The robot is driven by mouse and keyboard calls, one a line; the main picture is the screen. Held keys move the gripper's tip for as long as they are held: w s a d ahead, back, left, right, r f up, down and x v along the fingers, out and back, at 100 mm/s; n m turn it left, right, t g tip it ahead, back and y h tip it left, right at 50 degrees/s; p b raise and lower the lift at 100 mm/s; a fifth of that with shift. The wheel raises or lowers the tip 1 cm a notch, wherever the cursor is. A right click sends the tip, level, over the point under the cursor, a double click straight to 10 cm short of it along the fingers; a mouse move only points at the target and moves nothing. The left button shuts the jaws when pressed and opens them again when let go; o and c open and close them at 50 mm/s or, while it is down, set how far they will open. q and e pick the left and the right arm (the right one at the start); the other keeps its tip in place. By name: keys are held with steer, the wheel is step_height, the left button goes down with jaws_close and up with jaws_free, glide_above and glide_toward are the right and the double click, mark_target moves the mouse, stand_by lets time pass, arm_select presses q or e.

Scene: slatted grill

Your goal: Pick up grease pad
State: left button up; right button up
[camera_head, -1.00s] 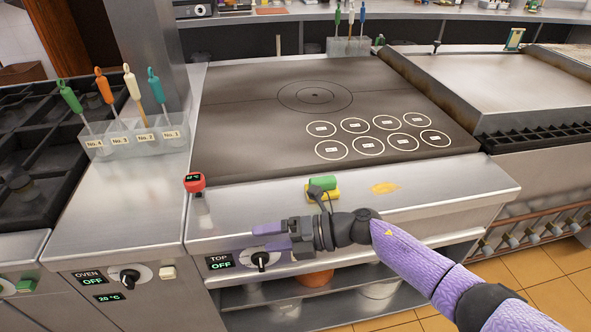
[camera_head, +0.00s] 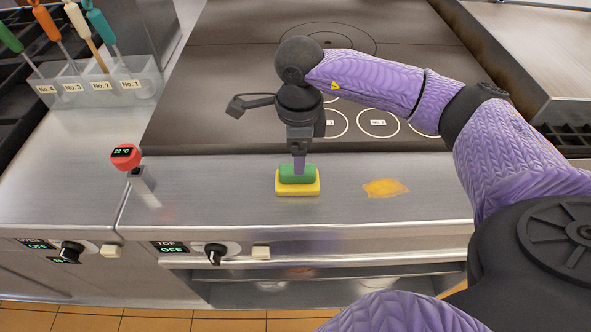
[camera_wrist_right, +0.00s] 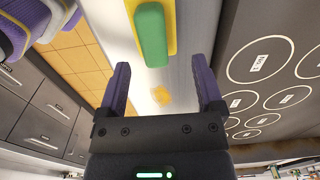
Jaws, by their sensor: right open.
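The grease pad, a yellow base (camera_head: 311,188) with a green grip on top (camera_head: 297,174), lies flat on the steel front ledge. It also shows at the top of the right wrist view (camera_wrist_right: 152,35). My right gripper (camera_head: 299,170) points down right over the pad in the head view. In the right wrist view its two purple fingers (camera_wrist_right: 161,82) are spread apart with nothing between them gripped, and the green grip lies beyond them. Whether a finger touches the pad cannot be told. My left gripper is not in view.
An orange-yellow grease smear (camera_head: 385,188) lies on the ledge right of the pad. A red thermometer (camera_head: 126,157) stands at the left. A clear holder (camera_head: 100,90) with colored-handled tools is behind it. The dark cooktop (camera_head: 220,110) lies behind the ledge; control knobs (camera_head: 215,253) line the front.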

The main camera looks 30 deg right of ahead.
mark_target(297, 177)
steer(key=f, duration=0.3)
steer(key=f+b, duration=0.1)
steer(key=f, duration=0.1)
steer(key=shift+s+a+f, duration=0.2)
steer(key=shift+s+a, duration=0.05)
jaws_close()
